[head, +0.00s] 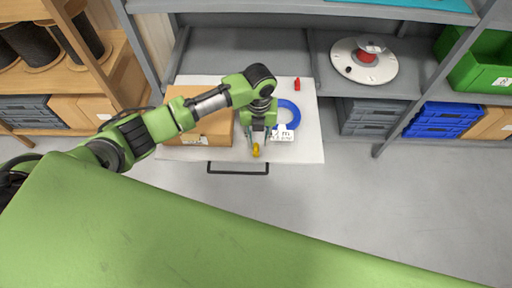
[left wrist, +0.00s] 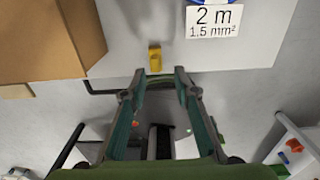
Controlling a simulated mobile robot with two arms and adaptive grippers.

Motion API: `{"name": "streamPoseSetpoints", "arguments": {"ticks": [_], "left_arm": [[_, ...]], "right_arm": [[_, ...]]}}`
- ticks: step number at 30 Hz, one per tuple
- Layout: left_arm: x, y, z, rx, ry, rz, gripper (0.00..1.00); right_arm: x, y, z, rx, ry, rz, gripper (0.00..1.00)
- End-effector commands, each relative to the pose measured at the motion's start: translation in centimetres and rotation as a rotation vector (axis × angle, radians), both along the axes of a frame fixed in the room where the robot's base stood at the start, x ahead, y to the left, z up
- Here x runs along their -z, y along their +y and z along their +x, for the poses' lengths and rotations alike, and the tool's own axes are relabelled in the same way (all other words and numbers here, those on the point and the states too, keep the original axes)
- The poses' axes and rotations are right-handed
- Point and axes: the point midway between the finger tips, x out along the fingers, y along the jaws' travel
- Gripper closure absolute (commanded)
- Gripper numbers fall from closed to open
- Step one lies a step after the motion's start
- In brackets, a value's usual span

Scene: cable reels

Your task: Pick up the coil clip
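A small yellow piece, which looks like the coil clip (head: 256,150), lies near the front edge of the white pull-out shelf (head: 305,148). In the left wrist view the yellow clip (left wrist: 155,59) shows just beyond the fingertips, roughly between their lines. My left gripper (head: 257,138) points down over the front part of the shelf. In the left wrist view the left gripper (left wrist: 160,72) has its two fingers well apart with nothing between them. Its height above the clip is hard to tell. My right gripper is in neither view.
A blue cable coil (head: 288,113) with a white label (head: 283,135) lies right of the clip. A cardboard box (head: 212,128) stands left. A small red object (head: 297,84) lies at the back. A black handle (head: 238,172) is at the shelf's front.

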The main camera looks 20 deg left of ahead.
Motion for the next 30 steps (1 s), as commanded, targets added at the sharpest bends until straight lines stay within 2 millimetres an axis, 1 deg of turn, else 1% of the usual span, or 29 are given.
{"name": "streamPoseSetpoints", "arguments": {"ticks": [2,7,9,11,14,20,21,23,30], "left_arm": [[0.7,0.2,0.0,-0.001,0.002,0.001,0.72],[3.1,0.9,0.1,-0.003,0.003,0.001,0.72],[4.2,0.8,0.1,-0.001,0.002,0.000,0.72],[4.7,0.8,0.1,-0.001,0.001,0.001,0.72],[5.2,0.8,0.2,0.000,-0.001,0.000,0.72],[5.2,0.8,0.2,0.000,-0.001,0.000,0.72],[5.2,0.8,0.2,0.000,-0.001,0.000,0.83],[5.2,0.8,0.2,0.000,-0.001,0.000,0.97],[5.2,0.8,0.2,0.000,-0.001,0.001,0.97]], "right_arm": [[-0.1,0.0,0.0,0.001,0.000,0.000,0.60],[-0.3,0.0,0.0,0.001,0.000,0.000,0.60],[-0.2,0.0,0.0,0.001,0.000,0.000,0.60],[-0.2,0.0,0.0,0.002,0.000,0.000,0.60],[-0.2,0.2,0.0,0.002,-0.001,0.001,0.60],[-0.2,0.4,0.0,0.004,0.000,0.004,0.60],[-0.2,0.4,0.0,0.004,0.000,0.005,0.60],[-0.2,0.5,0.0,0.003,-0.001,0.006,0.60],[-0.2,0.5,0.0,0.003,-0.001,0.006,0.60]]}}
